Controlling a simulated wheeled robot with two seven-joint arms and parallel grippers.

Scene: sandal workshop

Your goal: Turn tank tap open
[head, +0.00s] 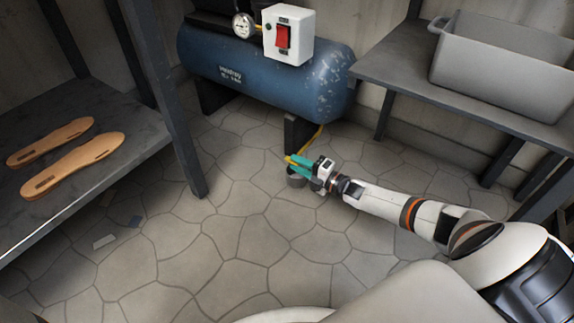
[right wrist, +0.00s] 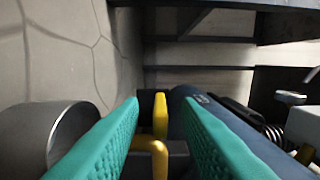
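The blue tank (head: 265,75) lies on its side on dark feet at the back. A yellow tap (right wrist: 160,115), with a curved yellow piece below it, shows between my fingers in the right wrist view. My right gripper (head: 293,164) has teal fingers and is low over the floor in front of the tank. Its fingers (right wrist: 161,103) are apart, one on each side of the yellow tap, with gaps visible. I cannot tell how deep the tap sits between them. My left gripper is out of view.
A white switch box (head: 296,40) and a gauge (head: 243,25) sit on the tank. A bench with a grey bin (head: 500,75) is right.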

